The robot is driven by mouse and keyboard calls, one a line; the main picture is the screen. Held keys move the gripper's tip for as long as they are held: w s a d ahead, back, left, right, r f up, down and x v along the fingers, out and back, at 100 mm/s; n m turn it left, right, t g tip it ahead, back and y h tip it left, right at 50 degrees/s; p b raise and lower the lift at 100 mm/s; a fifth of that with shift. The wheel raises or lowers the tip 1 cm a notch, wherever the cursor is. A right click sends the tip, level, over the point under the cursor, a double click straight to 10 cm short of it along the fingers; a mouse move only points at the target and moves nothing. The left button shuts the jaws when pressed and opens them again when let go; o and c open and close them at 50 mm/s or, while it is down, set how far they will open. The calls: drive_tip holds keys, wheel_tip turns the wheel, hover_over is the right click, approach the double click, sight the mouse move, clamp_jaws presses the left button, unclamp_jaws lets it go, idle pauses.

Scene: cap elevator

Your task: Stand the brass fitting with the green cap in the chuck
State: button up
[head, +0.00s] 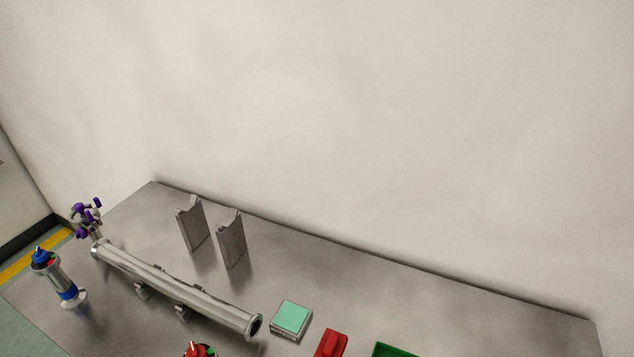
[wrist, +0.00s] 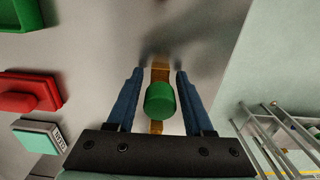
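The green cap (wrist: 160,100) shows in the wrist view between the two blue fingers of my gripper (wrist: 158,82). Brass-coloured parts of the fitting (wrist: 160,72) show above and below the cap in the picture. My gripper is open, with a gap between the cap and each finger. I cannot tell how far the fitting is below the fingertips or whether it stands upright. The fitting and my gripper are not in the head view. I cannot identify the chuck with certainty in either view.
The grey bench (head: 380,300) carries a long metal pipe (head: 180,285), two upright plates (head: 231,240), a teal-topped scale (head: 292,317), a red block (head: 331,344) and a green tray (head: 394,350). A blue-banded metal column (head: 62,283) stands left. A metal rack (wrist: 285,135) is right in the wrist view.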

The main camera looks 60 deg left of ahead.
drive_tip(key=shift+o, duration=0.7)
drive_tip(key=shift+f+b, duration=0.2)
drive_tip(key=shift+b, duration=0.35)
drive_tip(key=r, duration=0.8)
drive_tip(key=a+r, duration=0.1)
drive_tip(key=r, duration=0.3)
drive_tip(key=shift+w+r, duration=0.15)
drive_tip(key=shift+r, duration=0.05)
drive_tip(key=shift+r+p, duration=0.3)
drive_tip(key=shift+r, duration=0.25)
